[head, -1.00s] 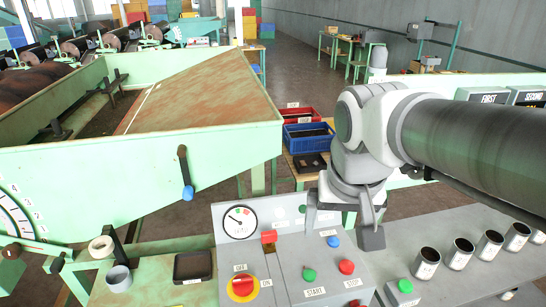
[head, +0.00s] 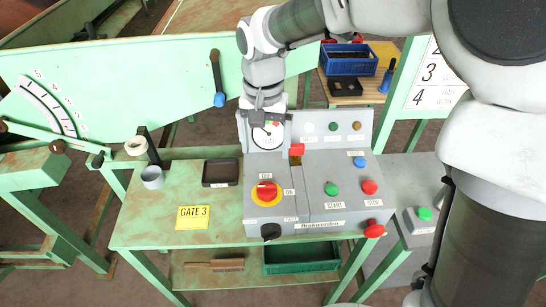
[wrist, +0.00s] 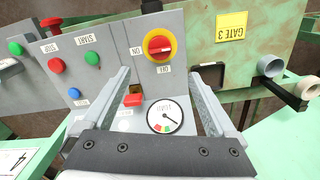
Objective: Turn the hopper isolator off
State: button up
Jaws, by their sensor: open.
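A red rotary switch on a yellow ring (head: 266,190) sits on the left of the grey control panel (head: 310,170), with an OFF label above and an ON label to its right. I take it as the isolator; I cannot read its name. In the wrist view the red switch (wrist: 159,46) appears upside down, its handle lying crosswise towards ON. My gripper (head: 265,108) is above the panel's back edge, by the round gauge. In the wrist view my open gripper (wrist: 157,78) points towards the switch, its fingers empty and apart from it.
A red square button (head: 297,149) stands beside the gauge. Green START (head: 331,188) and red STOP (head: 370,187) buttons are right of the switch. A black knob (head: 270,231) is on the front edge. A black tray (head: 221,173) and GATE 3 sign (head: 193,217) lie left.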

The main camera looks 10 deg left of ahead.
aim_at(266, 186)
notch_tip(266, 186, down, 14)
jog(key=shift+f, duration=0.1)
dwell(0.4)
jog(key=c, duration=1.4)
jog(key=shift+o, duration=0.2)
